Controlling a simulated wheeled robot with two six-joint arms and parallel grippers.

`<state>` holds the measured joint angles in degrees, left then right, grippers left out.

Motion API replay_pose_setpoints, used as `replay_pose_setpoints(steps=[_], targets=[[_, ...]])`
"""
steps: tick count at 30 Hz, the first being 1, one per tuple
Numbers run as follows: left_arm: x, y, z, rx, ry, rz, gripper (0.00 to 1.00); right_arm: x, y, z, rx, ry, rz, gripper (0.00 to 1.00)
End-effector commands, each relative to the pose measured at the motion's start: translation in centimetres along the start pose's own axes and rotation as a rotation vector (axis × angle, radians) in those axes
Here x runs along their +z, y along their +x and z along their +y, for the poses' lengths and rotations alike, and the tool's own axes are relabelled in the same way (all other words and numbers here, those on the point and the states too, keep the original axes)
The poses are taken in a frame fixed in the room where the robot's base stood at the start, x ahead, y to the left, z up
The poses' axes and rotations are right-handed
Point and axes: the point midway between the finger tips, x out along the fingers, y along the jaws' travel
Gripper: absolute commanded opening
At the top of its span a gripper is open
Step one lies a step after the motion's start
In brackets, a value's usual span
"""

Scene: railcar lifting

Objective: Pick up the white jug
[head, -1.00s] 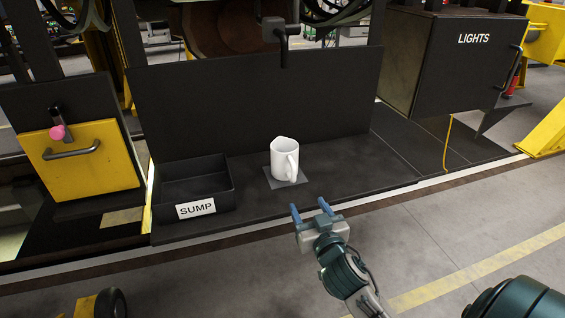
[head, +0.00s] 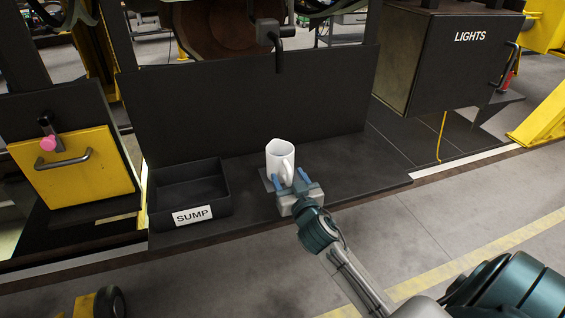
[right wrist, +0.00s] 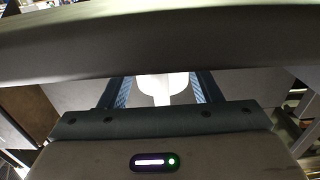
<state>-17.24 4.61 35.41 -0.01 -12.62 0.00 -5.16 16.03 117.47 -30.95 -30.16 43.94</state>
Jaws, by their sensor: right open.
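The white jug (head: 279,158) stands upright on a small grey square pad (head: 266,183) on the dark ledge, its handle turned toward me and to the right. My right gripper (head: 290,177) is open at the jug's near side, with its blue fingers pointing at the jug. In the right wrist view, the jug (right wrist: 160,87) shows between the two blue fingers of my right gripper (right wrist: 160,92), with its handle toward the palm. I cannot tell whether the fingers touch it. Part of the jug's lower side is hidden by the fingers in the head view. My left gripper is not in view.
A black open tray labelled SUMP (head: 221,208) sits left of the jug on the ledge (head: 345,180). A dark upright panel (head: 240,105) stands behind. A LIGHTS box (head: 450,70) is at the right, and a yellow panel with a handle (head: 75,185) at the left.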

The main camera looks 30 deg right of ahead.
Motion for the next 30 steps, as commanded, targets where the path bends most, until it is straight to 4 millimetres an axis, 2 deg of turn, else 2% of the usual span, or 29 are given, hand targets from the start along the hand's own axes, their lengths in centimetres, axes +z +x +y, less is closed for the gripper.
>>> replay_pose_setpoints(steps=[1,4,12,14,19,30], targets=[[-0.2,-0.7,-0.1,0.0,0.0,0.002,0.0,-0.4,0.8,0.0,0.001,0.0,0.0,0.58],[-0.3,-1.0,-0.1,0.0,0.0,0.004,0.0,-0.2,1.8,0.0,0.001,0.001,0.0,0.58],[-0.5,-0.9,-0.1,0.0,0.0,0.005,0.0,0.0,2.0,0.0,0.0,0.0,0.0,0.58],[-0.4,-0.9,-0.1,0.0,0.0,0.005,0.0,0.0,2.0,0.0,0.0,0.0,0.0,0.48],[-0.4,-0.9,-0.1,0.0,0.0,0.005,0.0,0.0,2.0,0.0,0.0,0.0,0.0,0.15],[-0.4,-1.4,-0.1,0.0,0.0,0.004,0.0,-0.6,2.0,0.0,0.0,0.0,0.002,0.14]])
